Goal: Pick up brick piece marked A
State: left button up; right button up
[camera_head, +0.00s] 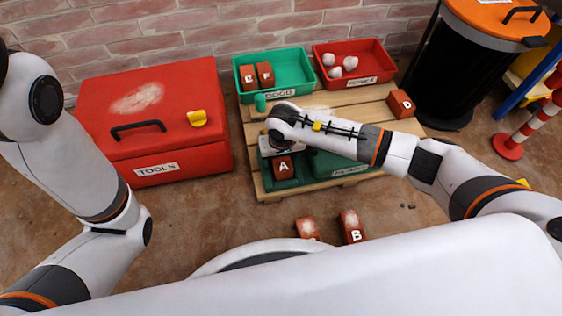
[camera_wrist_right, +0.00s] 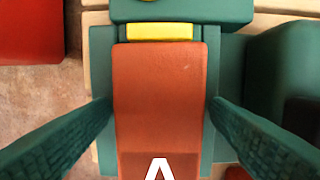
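The brick marked A (camera_head: 283,167) is reddish-brown with a white letter. It sits in a green holder at the front left of the wooden pallet. In the right wrist view the brick (camera_wrist_right: 160,95) fills the middle, its letter cut by the bottom edge. My right gripper (camera_head: 281,149) is over the brick and hides its far part. In the wrist view the dark green fingers of the gripper (camera_wrist_right: 163,108) stand apart, one on each side of the brick. They look close to its sides, with no clear contact. My left gripper is out of view.
A red tool box (camera_head: 150,115) stands left of the pallet (camera_head: 256,143). A green bin (camera_head: 299,65) with two bricks and a red bin (camera_head: 375,55) with pale lumps are behind. Brick D (camera_head: 401,102) lies right; brick B (camera_head: 352,228) and another brick (camera_head: 307,228) lie in front.

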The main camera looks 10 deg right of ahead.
jog(key=c, duration=1.2)
jog(key=shift+c, duration=0.2)
jog(key=shift+r, duration=0.15)
